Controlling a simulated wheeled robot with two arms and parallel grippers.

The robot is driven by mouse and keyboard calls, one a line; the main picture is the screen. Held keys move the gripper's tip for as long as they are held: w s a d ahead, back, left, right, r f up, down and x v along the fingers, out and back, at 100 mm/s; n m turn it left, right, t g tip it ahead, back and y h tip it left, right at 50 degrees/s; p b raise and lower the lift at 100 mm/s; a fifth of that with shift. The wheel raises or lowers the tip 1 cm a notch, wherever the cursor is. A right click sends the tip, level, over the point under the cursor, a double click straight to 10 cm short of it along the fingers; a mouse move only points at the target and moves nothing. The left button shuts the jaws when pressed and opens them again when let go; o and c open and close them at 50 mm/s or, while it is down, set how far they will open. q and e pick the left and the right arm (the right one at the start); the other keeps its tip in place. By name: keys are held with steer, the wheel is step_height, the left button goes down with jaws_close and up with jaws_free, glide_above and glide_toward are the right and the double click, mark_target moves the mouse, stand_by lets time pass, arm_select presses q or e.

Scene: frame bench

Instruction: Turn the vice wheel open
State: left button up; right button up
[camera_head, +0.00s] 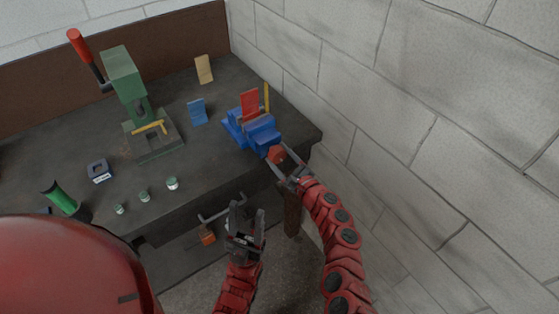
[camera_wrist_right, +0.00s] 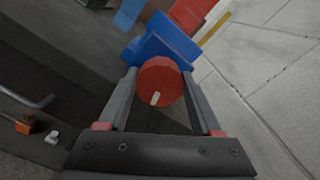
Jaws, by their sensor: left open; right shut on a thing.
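The blue vice (camera_head: 262,134) sits on the bench at its right end, with a red plate (camera_head: 250,104) standing in it. Its red wheel (camera_head: 277,154) faces the front edge. In the right wrist view the wheel (camera_wrist_right: 160,82) carries a white mark low on its face, and the blue vice body (camera_wrist_right: 165,42) is behind it. My right gripper (camera_head: 284,163) is shut on the wheel, a finger on each side, as the right wrist view also shows (camera_wrist_right: 160,95). My left gripper (camera_head: 246,218) is open and empty, in front of the bench, below and left of the vice.
A green press (camera_head: 125,80) with a red-handled lever stands on the bench (camera_head: 80,150) at left. A blue plate (camera_head: 197,111), a tan block (camera_head: 204,69) and several small green pieces lie about. A block wall (camera_head: 400,100) rises close on the right.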

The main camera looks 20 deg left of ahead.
steer(key=n+b, duration=0.4)
steer(key=shift+f, duration=0.15)
steer(key=shift+d+r+n+b, duration=0.1)
steer(key=shift+r+n+b, duration=0.1)
steer(key=shift+n+b, duration=0.45)
steer(key=shift+r+n+b, duration=0.15)
steer(key=shift+n+b, duration=0.3)
steer(key=shift+n, duration=0.3)
steer(key=shift+r, duration=0.5)
steer(key=o, duration=1)
steer(key=shift+c, duration=0.2)
steer(key=shift+o, duration=1.4)
steer(key=shift+w+f, duration=0.15)
steer(key=shift+o, duration=0.7)
steer(key=shift+w+a+f, duration=0.15)
steer(key=shift+a+f, duration=0.25)
steer(key=shift+s+d, duration=0.3)
steer(key=shift+d, duration=0.05)
steer(key=b+v, duration=0.3)
steer(key=v, duration=1.3)
steer(key=shift+s+d, duration=0.25)
